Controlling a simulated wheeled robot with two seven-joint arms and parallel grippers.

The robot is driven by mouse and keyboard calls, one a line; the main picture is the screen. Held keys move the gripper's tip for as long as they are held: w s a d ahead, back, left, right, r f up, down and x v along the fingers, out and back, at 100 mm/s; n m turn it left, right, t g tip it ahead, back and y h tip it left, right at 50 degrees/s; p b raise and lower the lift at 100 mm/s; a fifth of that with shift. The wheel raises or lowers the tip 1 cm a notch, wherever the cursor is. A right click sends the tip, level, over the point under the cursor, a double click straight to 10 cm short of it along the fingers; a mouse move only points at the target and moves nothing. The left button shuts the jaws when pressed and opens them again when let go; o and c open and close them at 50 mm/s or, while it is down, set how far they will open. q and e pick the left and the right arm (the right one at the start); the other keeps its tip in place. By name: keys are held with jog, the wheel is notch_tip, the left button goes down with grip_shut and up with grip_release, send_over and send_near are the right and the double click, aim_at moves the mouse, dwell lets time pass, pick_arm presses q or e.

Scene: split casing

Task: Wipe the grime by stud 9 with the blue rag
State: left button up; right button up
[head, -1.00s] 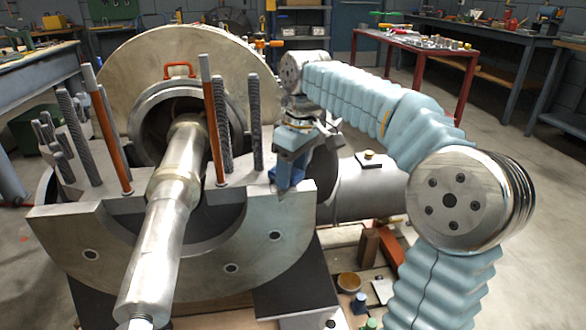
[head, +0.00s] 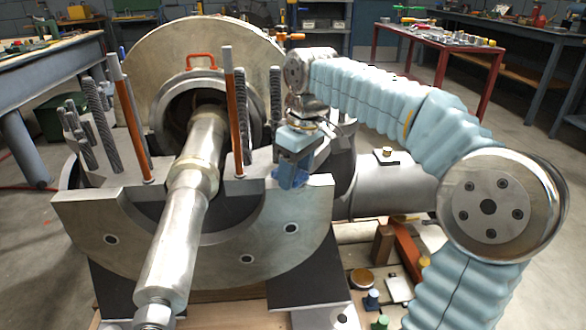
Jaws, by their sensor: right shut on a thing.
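My right gripper (head: 291,172) is shut on the blue rag (head: 288,181), which shows as a small blue piece under the jaws. It is at the right part of the casing's flat flange (head: 318,186), close to its front edge. Whether the rag touches the metal, I cannot tell. A threaded stud (head: 275,105) stands just left of and behind the gripper. More studs (head: 95,110) stand on the left side. No stud numbers are readable, so I cannot tell which is stud 9. No grime shows clearly; the gripper may hide it. My left gripper is out of view.
A thick steel shaft (head: 180,225) lies through the casing's middle. Two tall orange-and-steel rods (head: 238,125) rise from the flange. A large disc-shaped cover (head: 130,60) stands behind. A horizontal cylinder (head: 395,185) and small parts on a pallet (head: 362,280) are at the right.

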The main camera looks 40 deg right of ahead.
aim_at(313, 185)
jog(key=shift+s+d+f, duration=0.1)
jog(key=shift+s+d, duration=0.35)
jog(key=shift+d, duration=0.35)
jog(key=shift+s+d+f, duration=0.1)
jog(key=shift+s+d, duration=0.35)
jog(key=shift+d, duration=0.35)
jog(key=shift+s+a+f, duration=0.1)
jog(key=shift+s+a, duration=0.15)
jog(key=shift+s, duration=0.3)
jog(key=shift+s+a, duration=0.3)
jog(key=shift+s, duration=0.1)
jog(key=shift+w+a+r, duration=0.15)
jog(key=shift+w+a, duration=0.25)
jog(key=shift+a, duration=0.3)
jog(key=shift+w+a+r, duration=0.1)
jog(key=shift+w+a, duration=0.25)
jog(key=shift+a, duration=0.35)
jog(key=shift+w+a+p, duration=0.3)
jog(key=shift+a+p, duration=0.05)
jog(key=shift+a, duration=0.1)
jog(key=shift+r, duration=0.1)
notch_tip(313, 185, up, 6)
jog(key=p, duration=0.6)
jog(key=shift+d, duration=0.1)
